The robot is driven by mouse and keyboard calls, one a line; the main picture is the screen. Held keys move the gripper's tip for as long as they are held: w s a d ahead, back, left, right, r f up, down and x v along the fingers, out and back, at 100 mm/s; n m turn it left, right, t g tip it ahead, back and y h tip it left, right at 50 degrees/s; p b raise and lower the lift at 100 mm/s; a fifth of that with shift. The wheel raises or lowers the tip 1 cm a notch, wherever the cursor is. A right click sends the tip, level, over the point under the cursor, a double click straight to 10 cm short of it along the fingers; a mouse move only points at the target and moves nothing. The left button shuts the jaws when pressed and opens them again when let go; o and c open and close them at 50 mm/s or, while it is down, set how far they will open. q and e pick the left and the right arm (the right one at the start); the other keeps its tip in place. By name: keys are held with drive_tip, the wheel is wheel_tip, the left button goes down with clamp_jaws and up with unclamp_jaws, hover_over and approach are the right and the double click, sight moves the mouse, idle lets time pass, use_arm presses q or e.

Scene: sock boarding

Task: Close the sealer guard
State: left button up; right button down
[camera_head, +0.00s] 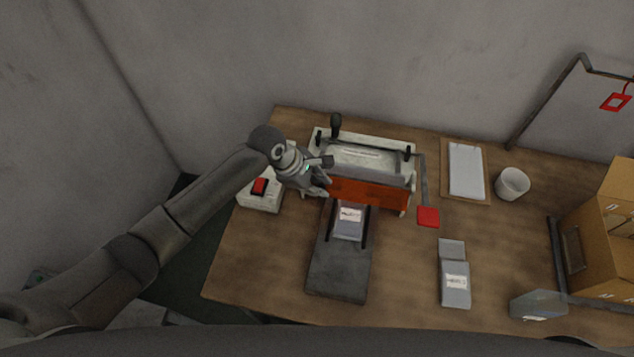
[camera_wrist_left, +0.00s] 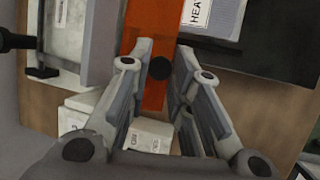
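The sealer (camera_head: 362,157) is a pale machine at the back of the table. Its orange guard (camera_head: 368,192) spans the front, above the inner end of a dark tray; the guard's exact angle is hard to tell. My left gripper (camera_head: 324,176) is at the guard's left end. In the left wrist view the guard (camera_wrist_left: 150,22) passes beyond the fingers. A dark round knob (camera_wrist_left: 160,68) sits between the open fingertips (camera_wrist_left: 163,52), with visible gaps on both sides; I cannot tell whether either finger touches it. My right gripper is not in view.
A labelled packet (camera_head: 349,222) lies on the dark tray (camera_head: 338,270) before the sealer. A box with a red switch (camera_head: 260,187) stands left. A red square tag (camera_head: 428,217), grey packet (camera_head: 455,283), white cup (camera_head: 513,183) and cardboard box (camera_head: 605,235) are right.

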use_arm(q)
clamp_jaws()
drive_tip(key=shift+s, duration=0.1)
drive_tip(key=f+m+t+h+b, duration=0.1)
drive_tip(key=f+t+b, duration=0.1)
drive_tip(key=t+b, duration=0.2)
drive_tip(key=f+m+t+h+b, duration=0.1)
drive_tip(key=f+t+h+b, duration=0.1)
drive_tip(key=b, duration=0.6)
drive_tip(key=w+f+m+t+h+b, duration=0.1)
drive_tip(key=f+t+b, duration=0.2)
drive_tip(key=t+b, duration=0.2)
drive_tip(key=shift+d+f+m+t+h+b, duration=0.1)
drive_tip(key=shift+f+m+t+h+b, duration=0.25)
drive_tip(key=shift+t, duration=0.35)
drive_tip(key=shift+w+t+b, duration=0.1)
drive_tip(key=shift+t+b, duration=0.3)
drive_tip(key=shift+b, duration=0.6)
drive_tip(key=shift+r+h+b, duration=0.2)
drive_tip(key=shift+h+b, duration=0.05)
drive_tip(key=shift+b, duration=0.05)
